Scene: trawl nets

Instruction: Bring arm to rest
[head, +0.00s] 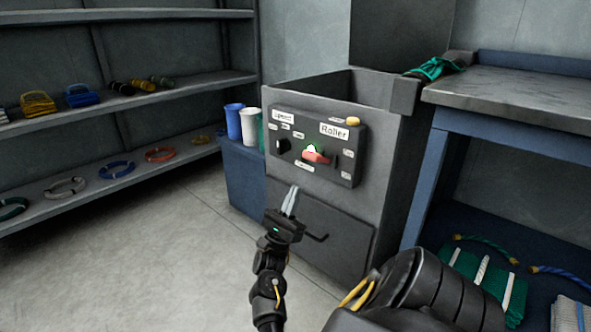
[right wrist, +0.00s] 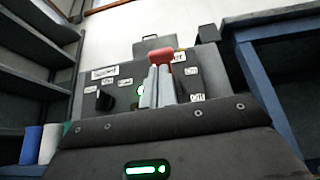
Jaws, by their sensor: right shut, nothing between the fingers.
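My right gripper (head: 290,200) is shut and empty in the head view. It is in front of the grey machine (head: 385,130), below its dark control panel (head: 345,180). In the right wrist view the closed fingers (right wrist: 158,86) point toward the same panel. The panel carries a red lever (head: 317,157) beside a green light (head: 311,148), a black knob (head: 283,146) and a "Roller" label (head: 334,131). The red lever (right wrist: 164,58) also shows just above my fingertips in the right wrist view. I see no contact between gripper and panel. My left gripper is not in view.
A workbench (head: 515,97) stands at the right, with green netting (head: 490,278) below. Shelves (head: 150,97) with coiled ropes line the left wall. Blue and white rolls (head: 234,121) stand on a blue cabinet (head: 243,172) beside the machine. The floor (head: 160,255) at left is clear.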

